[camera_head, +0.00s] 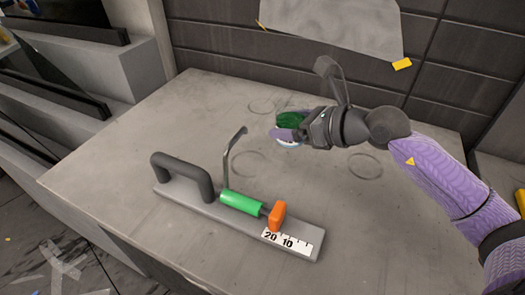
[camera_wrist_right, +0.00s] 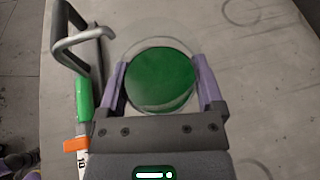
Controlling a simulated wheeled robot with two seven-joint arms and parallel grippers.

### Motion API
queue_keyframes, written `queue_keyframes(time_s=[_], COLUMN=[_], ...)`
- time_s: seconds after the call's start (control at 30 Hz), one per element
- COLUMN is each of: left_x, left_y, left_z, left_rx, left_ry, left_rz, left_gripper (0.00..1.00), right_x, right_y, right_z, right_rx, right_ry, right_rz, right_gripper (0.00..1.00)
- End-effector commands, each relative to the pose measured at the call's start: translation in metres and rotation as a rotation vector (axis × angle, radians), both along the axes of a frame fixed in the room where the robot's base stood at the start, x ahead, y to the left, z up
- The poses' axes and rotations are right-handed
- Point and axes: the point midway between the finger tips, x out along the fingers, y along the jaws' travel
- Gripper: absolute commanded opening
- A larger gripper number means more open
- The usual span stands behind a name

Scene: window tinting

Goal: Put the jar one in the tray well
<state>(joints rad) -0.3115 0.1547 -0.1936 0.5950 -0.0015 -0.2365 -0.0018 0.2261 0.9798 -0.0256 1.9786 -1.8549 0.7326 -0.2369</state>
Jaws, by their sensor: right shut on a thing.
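A small jar with a green top or filling (camera_head: 289,120) is in my right gripper, above the grey table. In the right wrist view the round green jar (camera_wrist_right: 160,80) lies between the two purple fingers, with a clear, pale rim around it. My right gripper (camera_head: 285,132) is shut on the jar; the fingers (camera_wrist_right: 163,88) touch its left and right sides. The jar's underside is mostly hidden, and I cannot tell whether it touches the table. I see no clear tray well; faint round outlines (camera_head: 248,151) mark the tabletop. My left gripper is not in view.
A long grey tool base (camera_head: 180,196) with a black handle, a bent metal rod, a green cylinder (camera_head: 241,202), an orange block (camera_head: 276,214) and a number scale lies left of and in front of the jar. The table's back left (camera_head: 205,95) is bare.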

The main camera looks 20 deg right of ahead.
Motion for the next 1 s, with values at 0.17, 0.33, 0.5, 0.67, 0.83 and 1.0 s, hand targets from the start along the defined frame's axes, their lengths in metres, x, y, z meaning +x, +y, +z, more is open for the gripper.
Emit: queue_keyframes(time_s=[0.17, 0.33, 0.5, 0.67, 0.83, 1.0], left_x=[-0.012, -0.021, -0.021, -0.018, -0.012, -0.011], left_y=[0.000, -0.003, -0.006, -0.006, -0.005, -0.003], left_z=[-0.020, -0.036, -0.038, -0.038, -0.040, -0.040], left_rx=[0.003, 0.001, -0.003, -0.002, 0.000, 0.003], left_ry=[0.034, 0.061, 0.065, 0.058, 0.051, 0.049], left_rz=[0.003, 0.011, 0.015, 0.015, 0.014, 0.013], left_gripper=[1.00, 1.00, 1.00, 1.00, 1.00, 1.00], right_x=[0.000, 0.000, 0.000, 0.000, -0.001, 0.000], right_y=[0.000, 0.000, 0.000, 0.000, 0.000, 0.000], right_z=[-0.047, -0.082, -0.090, -0.090, -0.092, -0.091], right_rx=[0.003, 0.003, 0.001, 0.001, 0.001, 0.001], right_ry=[0.006, 0.007, 0.000, 0.000, 0.002, 0.002], right_rz=[-0.001, 0.000, 0.000, 0.000, 0.001, 0.001], right_gripper=[0.24, 0.24, 0.24, 0.24, 1.00, 1.00])
